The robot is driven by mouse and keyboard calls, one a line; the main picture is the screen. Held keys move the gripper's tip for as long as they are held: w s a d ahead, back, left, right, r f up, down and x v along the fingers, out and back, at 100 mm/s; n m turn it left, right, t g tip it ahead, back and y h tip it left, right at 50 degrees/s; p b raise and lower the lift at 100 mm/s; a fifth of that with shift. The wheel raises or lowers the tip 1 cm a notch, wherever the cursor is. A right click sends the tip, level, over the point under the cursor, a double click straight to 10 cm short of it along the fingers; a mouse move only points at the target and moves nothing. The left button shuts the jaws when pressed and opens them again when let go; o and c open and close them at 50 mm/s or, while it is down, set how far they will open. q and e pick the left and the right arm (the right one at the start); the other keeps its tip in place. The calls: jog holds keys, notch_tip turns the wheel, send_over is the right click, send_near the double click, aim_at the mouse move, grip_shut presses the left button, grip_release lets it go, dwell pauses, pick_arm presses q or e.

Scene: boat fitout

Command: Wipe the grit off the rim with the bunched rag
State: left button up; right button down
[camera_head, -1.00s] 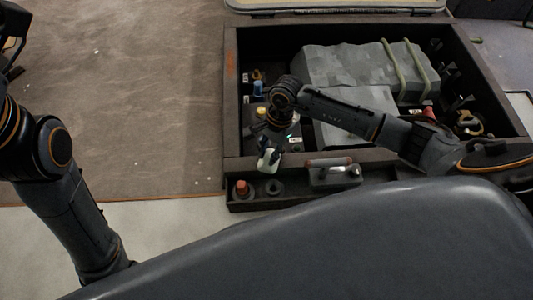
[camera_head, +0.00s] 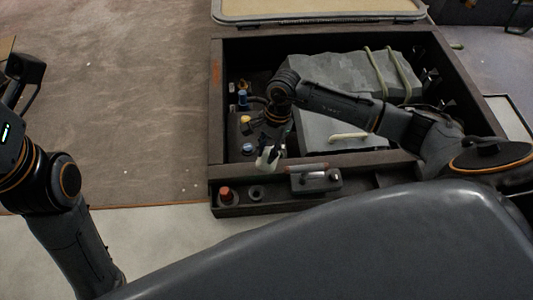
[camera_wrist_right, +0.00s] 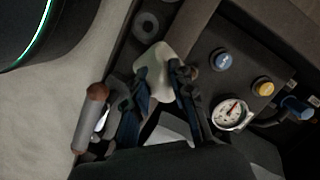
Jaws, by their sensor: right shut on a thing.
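My right gripper (camera_head: 268,150) is shut on a pale bunched rag (camera_head: 267,158), above or at the front rim (camera_head: 235,176) of a dark open box. In the right wrist view, the rag (camera_wrist_right: 153,72) sits between the two fingertips (camera_wrist_right: 160,92), over the dark rim strip. I cannot tell whether the rag touches the rim. No grit can be made out on the rim. My left gripper (camera_head: 28,72) is partly in view at the far left edge, away from the box; its jaws are unclear.
Inside the box are a grey block (camera_head: 345,75) with pale straps, a gauge (camera_wrist_right: 230,113), and blue and yellow knobs (camera_wrist_right: 262,86). The front ledge holds an orange-red-topped piece (camera_head: 226,195) and a metal tool with a reddish handle (camera_head: 315,180). Open floor (camera_head: 130,110) lies left.

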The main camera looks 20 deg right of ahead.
jog(key=shift+r+p, duration=0.85)
jog(key=shift+r, duration=0.9)
